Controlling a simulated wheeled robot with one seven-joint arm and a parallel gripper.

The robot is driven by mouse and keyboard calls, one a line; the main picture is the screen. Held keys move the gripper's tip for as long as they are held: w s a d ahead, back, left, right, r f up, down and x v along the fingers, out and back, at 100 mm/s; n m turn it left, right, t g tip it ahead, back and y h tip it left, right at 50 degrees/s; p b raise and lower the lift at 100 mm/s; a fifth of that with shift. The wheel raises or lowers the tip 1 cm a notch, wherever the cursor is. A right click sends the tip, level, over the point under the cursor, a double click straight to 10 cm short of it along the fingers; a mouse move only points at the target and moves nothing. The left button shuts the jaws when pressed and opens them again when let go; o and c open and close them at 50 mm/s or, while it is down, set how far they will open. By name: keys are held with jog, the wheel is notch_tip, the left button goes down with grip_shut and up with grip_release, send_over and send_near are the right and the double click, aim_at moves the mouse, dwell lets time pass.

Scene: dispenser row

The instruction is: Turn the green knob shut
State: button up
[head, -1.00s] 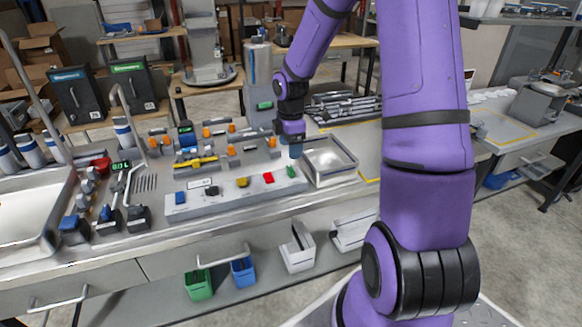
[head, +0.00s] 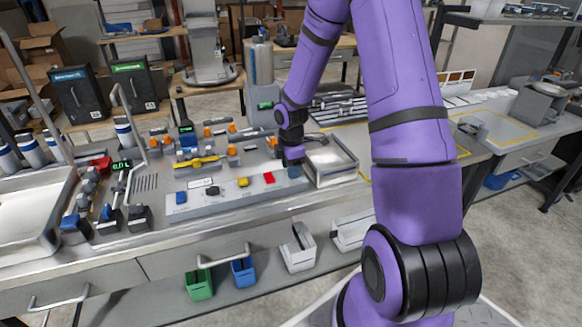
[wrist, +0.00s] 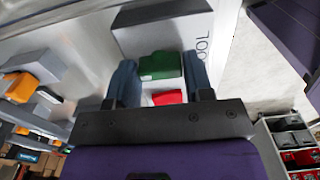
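The green knob (wrist: 160,65) lies between the two fingers of my gripper (wrist: 161,72) in the wrist view. One finger is on each side of it, with little or no gap visible; I cannot tell whether they touch it. The fingers stand apart. In the head view my gripper (head: 293,169) is low over the right end of the grey knob panel (head: 228,201) and hides the green knob.
Yellow (head: 243,182), black (head: 212,190) and blue (head: 181,197) knobs sit further left on the panel. A metal tray (head: 330,163) is close on the right of my gripper. Several orange-capped fittings (head: 232,128) stand behind the panel.

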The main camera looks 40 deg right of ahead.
jog(key=c, duration=0.4)
jog(key=shift+m, duration=0.4)
jog(key=m, duration=0.3)
jog(key=shift+m, duration=0.3)
jog(key=m, duration=0.3)
jog(key=shift+m, duration=0.4)
jog(key=m, duration=0.5)
jog(key=shift+m, duration=2.3)
jog(key=o, duration=0.9)
